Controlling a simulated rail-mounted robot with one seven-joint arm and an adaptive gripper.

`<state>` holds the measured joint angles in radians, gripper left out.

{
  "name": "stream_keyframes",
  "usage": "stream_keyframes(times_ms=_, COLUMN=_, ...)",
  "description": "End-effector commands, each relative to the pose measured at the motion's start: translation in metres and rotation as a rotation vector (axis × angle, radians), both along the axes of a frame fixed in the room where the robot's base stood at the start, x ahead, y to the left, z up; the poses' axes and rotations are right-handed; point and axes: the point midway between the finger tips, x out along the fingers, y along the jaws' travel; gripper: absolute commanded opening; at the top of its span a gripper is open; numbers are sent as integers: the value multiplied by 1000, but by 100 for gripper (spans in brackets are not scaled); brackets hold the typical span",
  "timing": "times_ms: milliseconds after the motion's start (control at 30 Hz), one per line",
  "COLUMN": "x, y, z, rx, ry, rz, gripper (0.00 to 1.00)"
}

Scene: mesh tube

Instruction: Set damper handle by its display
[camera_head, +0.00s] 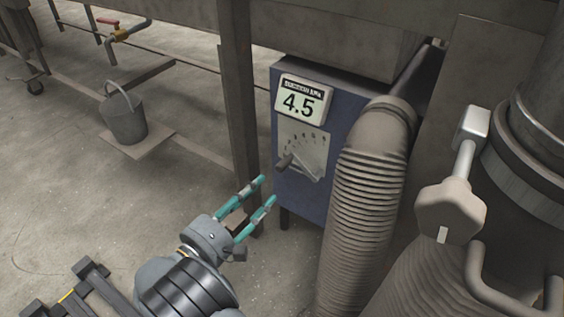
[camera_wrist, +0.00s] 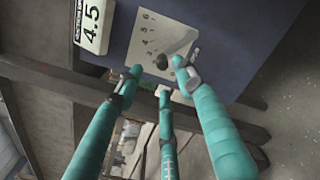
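A white display (camera_head: 300,99) reads 4.5 on the upper front of a blue box (camera_head: 292,205); it also shows in the wrist view (camera_wrist: 93,22). Below it is a pale dial plate (camera_head: 311,142) with a fan of numbers, also in the wrist view (camera_wrist: 148,35). The damper handle, with a dark knob (camera_head: 284,161), lies across this plate; its knob shows in the wrist view (camera_wrist: 179,62). My gripper (camera_head: 267,190) has teal fingers spread apart, just below and left of the knob in the head view. In the wrist view the knob appears close to the right fingertip; contact is unclear.
A ribbed duct (camera_head: 357,220) stands right of the box. A grey post (camera_head: 240,100) rises at its left. A large grey lever (camera_head: 452,205) is at the right. A bucket (camera_head: 124,116) sits far left. The floor at left is mostly open.

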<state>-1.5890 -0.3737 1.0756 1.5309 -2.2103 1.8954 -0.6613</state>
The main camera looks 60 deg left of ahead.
Motion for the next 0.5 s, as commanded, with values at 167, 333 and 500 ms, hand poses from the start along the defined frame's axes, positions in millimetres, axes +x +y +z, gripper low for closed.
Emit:
stream_keyframes(times_ms=167, x=2, y=4, z=-7, rx=-360, ry=-166, rz=25, gripper=38)
stream_keyframes(times_ms=333, x=0, y=8, z=-8, rx=-628, ry=-295, rz=38, gripper=38)
stream_keyframes(times_ms=500, x=3, y=10, z=-9, rx=-748, ry=-351, rz=39, gripper=38)
